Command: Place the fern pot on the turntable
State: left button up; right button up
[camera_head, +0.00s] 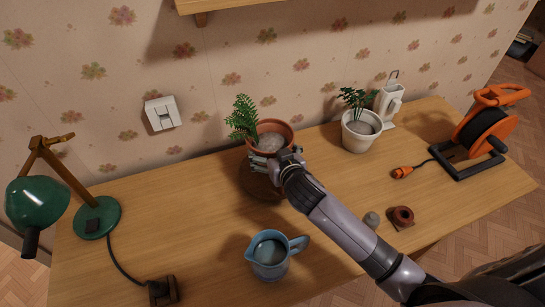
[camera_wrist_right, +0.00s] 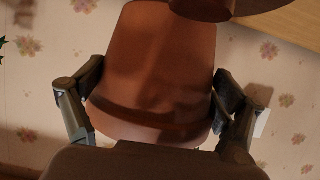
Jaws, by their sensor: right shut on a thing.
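The fern pot (camera_head: 272,130) is terracotta with a green fern leaning out to its left. My right gripper (camera_head: 275,160) is shut on its near side, and the pot is upright. In the right wrist view the pot (camera_wrist_right: 155,65) fills the middle, between the two fingers (camera_wrist_right: 155,110). The turntable (camera_head: 258,187) is a dark brown round disc on the table, just below and in front of the pot, partly hidden by my gripper. Its edge also shows in the wrist view (camera_wrist_right: 225,8). Whether the pot touches it I cannot tell. My left gripper is not in view.
A white pot with a plant (camera_head: 358,136) and a white device (camera_head: 388,103) stand to the right, then an orange cable reel (camera_head: 484,130). A blue jug (camera_head: 270,257) stands in front. A green lamp (camera_head: 40,203) is at left. The table's left middle is clear.

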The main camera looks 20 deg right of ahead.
notch_tip(320, 180, down, 2)
jog(key=shift+f, duration=0.1)
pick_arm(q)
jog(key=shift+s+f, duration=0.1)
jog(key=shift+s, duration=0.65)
pick_arm(e)
jog(key=shift+f, duration=0.2)
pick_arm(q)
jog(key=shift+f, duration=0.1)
pick_arm(e)
jog(key=shift+f, duration=0.15)
jog(key=o, duration=1.7)
jog(key=shift+f, duration=0.1)
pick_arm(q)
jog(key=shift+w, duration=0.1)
